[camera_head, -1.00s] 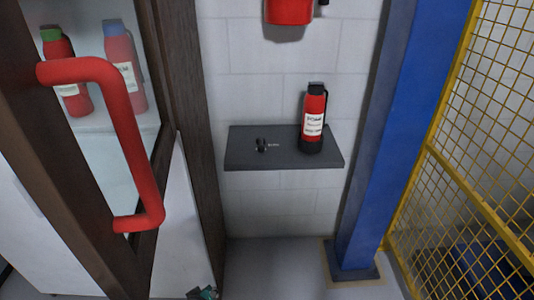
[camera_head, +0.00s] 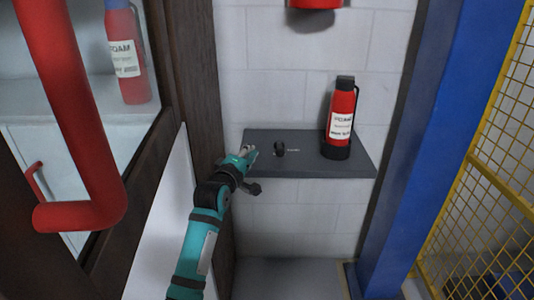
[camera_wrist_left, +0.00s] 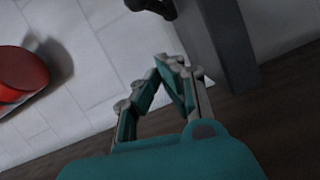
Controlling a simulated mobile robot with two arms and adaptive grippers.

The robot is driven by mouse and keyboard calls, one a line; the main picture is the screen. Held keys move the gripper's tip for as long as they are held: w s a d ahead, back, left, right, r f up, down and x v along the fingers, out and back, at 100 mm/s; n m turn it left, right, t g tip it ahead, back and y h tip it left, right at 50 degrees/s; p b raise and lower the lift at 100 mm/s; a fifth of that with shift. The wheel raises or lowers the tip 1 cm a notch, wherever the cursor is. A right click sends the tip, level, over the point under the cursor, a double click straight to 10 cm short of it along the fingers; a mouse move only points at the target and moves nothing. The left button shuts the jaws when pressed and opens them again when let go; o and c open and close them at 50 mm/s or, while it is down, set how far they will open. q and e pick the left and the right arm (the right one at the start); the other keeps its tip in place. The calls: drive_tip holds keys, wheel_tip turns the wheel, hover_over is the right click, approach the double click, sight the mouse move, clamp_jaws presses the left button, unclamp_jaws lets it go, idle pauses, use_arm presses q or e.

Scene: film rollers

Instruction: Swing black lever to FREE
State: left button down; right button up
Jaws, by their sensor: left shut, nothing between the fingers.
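The black lever (camera_head: 279,148) is a small dark piece on the left half of the grey wall shelf (camera_head: 310,168), with a small pale marking beside it that is too small to read. My left gripper (camera_head: 249,153) is at the shelf's left end, just left of the lever and apart from it. Its fingers are shut and empty; they also show in the left wrist view (camera_wrist_left: 172,64). A dark piece at the top edge of that view may be the lever, but I cannot tell. My right gripper is not in view.
A red extinguisher (camera_head: 340,120) stands on the shelf, right of the lever. A cabinet door with a red handle (camera_head: 80,120) is close on the left. A blue post (camera_head: 430,130) and yellow mesh (camera_head: 490,170) bound the right. The shelf's middle is clear.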

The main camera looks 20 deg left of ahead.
use_arm(q)
drive_tip(key=w, duration=0.3)
drive_tip(key=shift+w+f+b, duration=0.15)
drive_tip(key=shift+w+b, duration=0.1)
drive_tip(key=shift+b, duration=0.05)
drive_tip(key=d, duration=0.2)
drive_tip(key=shift+w+d+f, duration=0.2)
drive_tip(key=shift+d+f, duration=0.05)
drive_tip(key=shift+d, duration=0.05)
drive_tip(key=shift+w+d, duration=0.1)
drive_tip(key=shift+d, duration=0.55)
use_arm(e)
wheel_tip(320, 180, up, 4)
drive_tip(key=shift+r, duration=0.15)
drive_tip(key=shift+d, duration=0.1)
